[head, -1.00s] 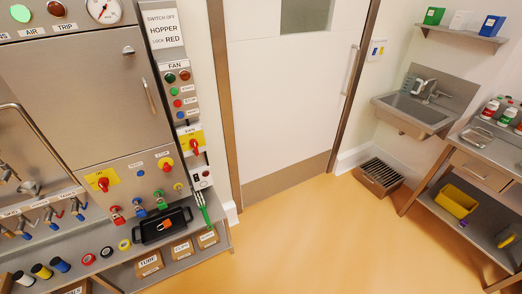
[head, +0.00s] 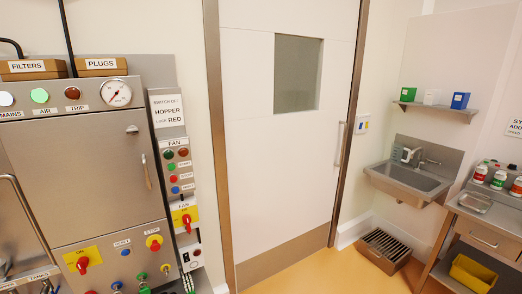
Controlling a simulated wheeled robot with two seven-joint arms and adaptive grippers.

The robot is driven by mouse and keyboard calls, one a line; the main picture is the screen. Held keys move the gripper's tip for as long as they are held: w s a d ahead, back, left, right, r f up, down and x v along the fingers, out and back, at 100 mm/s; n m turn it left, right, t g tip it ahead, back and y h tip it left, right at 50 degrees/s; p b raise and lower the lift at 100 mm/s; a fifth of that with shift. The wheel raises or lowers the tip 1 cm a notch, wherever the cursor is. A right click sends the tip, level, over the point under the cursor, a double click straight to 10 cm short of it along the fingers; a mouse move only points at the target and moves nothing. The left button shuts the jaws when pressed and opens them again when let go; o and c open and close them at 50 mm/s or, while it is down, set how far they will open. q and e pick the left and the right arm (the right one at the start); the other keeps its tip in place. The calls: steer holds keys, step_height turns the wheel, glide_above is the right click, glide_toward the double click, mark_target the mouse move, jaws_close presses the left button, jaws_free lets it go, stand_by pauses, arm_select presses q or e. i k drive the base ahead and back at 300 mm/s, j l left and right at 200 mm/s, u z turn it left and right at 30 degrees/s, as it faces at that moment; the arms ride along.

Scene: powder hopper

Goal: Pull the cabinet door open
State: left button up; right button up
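The steel cabinet door (head: 85,172) is on the left in the head view and looks shut. A slim vertical handle (head: 147,172) is near its right edge, and a small latch-like fitting (head: 132,129) is near its top right corner. Neither of my grippers is in view, so I cannot tell how they stand.
A switch panel (head: 167,106) stands right of the cabinet. A white room door (head: 260,170) with a window is in the middle. A sink (head: 408,183), a floor grate box (head: 383,251) and a steel bench (head: 488,213) are on the right. The orange floor (head: 345,277) is clear.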

mark_target(80, 177)
steer(key=u, duration=1.3)
